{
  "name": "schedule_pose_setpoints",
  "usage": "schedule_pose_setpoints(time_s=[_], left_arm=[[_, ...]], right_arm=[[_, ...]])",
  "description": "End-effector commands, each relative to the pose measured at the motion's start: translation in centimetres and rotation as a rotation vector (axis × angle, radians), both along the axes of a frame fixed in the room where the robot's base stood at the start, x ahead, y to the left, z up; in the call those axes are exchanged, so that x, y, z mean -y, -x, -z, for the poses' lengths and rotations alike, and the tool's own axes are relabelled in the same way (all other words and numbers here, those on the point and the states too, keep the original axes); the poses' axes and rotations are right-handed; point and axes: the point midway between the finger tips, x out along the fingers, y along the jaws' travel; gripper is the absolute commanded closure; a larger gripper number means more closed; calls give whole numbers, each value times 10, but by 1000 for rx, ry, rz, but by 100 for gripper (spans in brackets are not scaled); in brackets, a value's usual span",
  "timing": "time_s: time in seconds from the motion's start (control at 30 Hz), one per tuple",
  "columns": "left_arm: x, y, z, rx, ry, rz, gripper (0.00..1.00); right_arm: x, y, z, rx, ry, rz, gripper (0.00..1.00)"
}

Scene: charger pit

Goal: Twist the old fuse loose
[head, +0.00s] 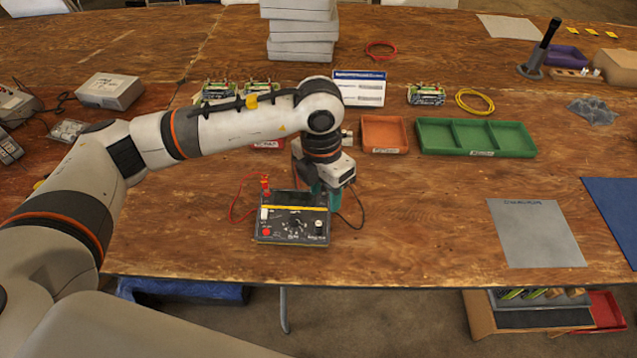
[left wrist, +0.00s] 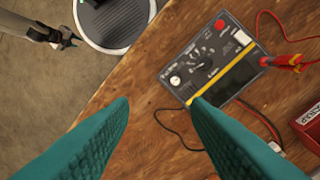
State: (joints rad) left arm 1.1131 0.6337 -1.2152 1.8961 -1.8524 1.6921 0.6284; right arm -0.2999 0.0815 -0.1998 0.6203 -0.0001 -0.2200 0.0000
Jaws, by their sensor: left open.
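The black charger unit (head: 292,233) lies on the wooden table, with a dial, a red button and a yellow stripe. It also shows in the left wrist view (left wrist: 208,60). A round white-topped cap (head: 319,225) sits at its near right corner; it shows in the left wrist view (left wrist: 175,81) too. I cannot tell whether this cap holds the old fuse. My left gripper (head: 326,196) points down at the charger's right side. Its teal fingers (left wrist: 161,100) are apart with nothing between them. My right gripper (left wrist: 68,41) shows small at the left wrist view's upper left.
A red and a black lead run from the charger. An orange tray (head: 384,149) and a green divided tray (head: 531,140) stand behind to the right. A grey mat (head: 536,249) lies at right. Table between charger and mat is clear.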

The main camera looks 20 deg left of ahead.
Motion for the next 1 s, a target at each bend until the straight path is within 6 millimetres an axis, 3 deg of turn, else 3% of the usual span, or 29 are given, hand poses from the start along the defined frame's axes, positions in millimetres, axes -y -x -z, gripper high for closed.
schedule_pose_setpoints(time_s=[0.1, 0.27, 0.7, 1.0], left_arm=[[-15, -6, -2, 18, -68, -20, 56], [-16, -6, 12, 16, -76, -21, 56], [-15, -5, 92, 15, -71, -19, 56], [-15, -6, 116, 18, -70, -17, 56]], right_arm=[[0, 0, 0, 0, 0, 0, 64], [0, 0, -3, 0, 0, 0, 64], [-2, 0, -12, 0, -2, 1, 64], [-2, 0, -13, 0, -3, 1, 64]])
